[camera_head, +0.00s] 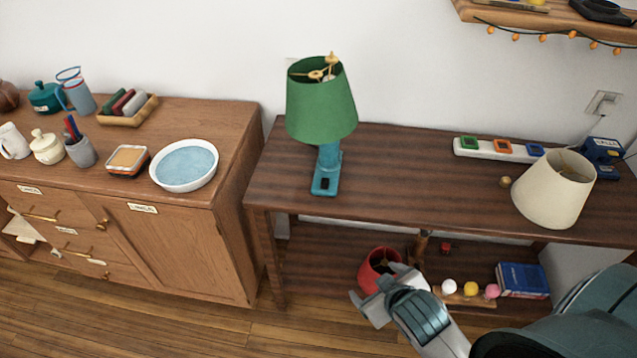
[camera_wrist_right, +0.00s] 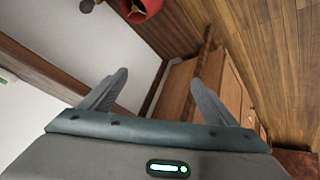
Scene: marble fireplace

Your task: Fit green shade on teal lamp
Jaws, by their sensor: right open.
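The green shade (camera_head: 321,105) sits on top of the teal lamp (camera_head: 327,175), on the left part of the dark wooden table. It looks slightly tilted in the head view, and the brass fitting and finial (camera_head: 330,64) stick up through its open top. My right gripper (camera_head: 372,296) is low in front of the table, well below and to the right of the lamp, and holds nothing. In the right wrist view its two fingers (camera_wrist_right: 157,92) are spread apart with nothing between them. My left gripper is in neither view.
A cream shade (camera_head: 556,189) stands on the table (camera_head: 420,180) at the right, near a white power strip (camera_head: 497,149). A red pot (camera_head: 378,268) and a blue book (camera_head: 522,280) are on the lower shelf. A cabinet (camera_head: 180,245) with a blue-filled bowl (camera_head: 184,166) stands left.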

